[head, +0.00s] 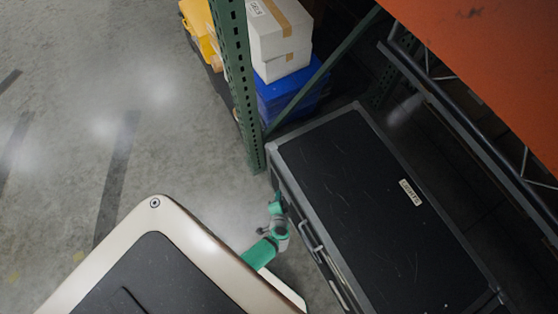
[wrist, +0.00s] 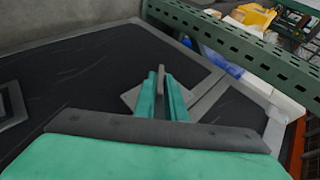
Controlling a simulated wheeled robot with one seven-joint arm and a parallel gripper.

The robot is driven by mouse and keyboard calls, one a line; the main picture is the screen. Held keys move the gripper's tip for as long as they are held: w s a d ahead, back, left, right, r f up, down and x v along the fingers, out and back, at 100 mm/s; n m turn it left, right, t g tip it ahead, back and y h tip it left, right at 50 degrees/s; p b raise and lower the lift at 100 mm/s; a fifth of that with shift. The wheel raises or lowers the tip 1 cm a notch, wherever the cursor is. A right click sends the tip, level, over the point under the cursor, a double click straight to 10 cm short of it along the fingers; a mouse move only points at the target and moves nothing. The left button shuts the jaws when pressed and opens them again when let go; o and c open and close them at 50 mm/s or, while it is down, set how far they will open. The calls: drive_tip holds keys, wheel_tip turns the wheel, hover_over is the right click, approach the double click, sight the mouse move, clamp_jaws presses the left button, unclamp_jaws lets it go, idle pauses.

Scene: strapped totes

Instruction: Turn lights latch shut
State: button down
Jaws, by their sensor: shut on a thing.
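The lights case is a black case with grey metal edges (head: 350,200), with a white label (head: 411,192) on its lid in the head view. My gripper (head: 276,203) is at the case's near side, close to its far left corner. In the wrist view the two teal fingers of my gripper (wrist: 162,86) are shut on a thin grey upright tab of the latch (wrist: 161,70). A grey latch plate (wrist: 131,98) lies behind the fingers against the black case side (wrist: 75,75). The fingers hide part of the latch.
A green rack post (head: 238,85) stands close beside the case's far left corner. Blue bins (head: 285,95) and white boxes (head: 278,30) are stacked behind it. An orange surface (head: 490,60) overhangs at upper right. Floor (head: 100,120) to the left is clear.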

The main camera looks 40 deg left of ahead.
drive_tip(key=shift+d+f+m+t+y, duration=0.1)
drive_tip(key=shift+m+t+y, duration=0.25)
drive_tip(key=shift+t+y, duration=0.5)
drive_tip(key=shift+d+f+m+t+y, duration=0.1)
drive_tip(key=shift+m+t+y, duration=0.3)
drive_tip(key=shift+y, duration=0.75)
drive_tip(key=shift+s+t, duration=0.1)
drive_tip(key=shift+t, duration=0.15)
drive_tip(key=shift+s+a+f+m+t+y, duration=0.1)
drive_tip(key=shift+m+t+y, duration=0.1)
drive_tip(key=shift+y, duration=0.2)
drive_tip(key=shift+a+m+t+y, duration=0.1)
drive_tip(key=shift+t+y, duration=0.1)
drive_tip(key=shift+y, duration=0.2)
drive_tip(key=c, duration=1.9)
unclamp_jaws()
drive_tip(key=shift+d, duration=0.1)
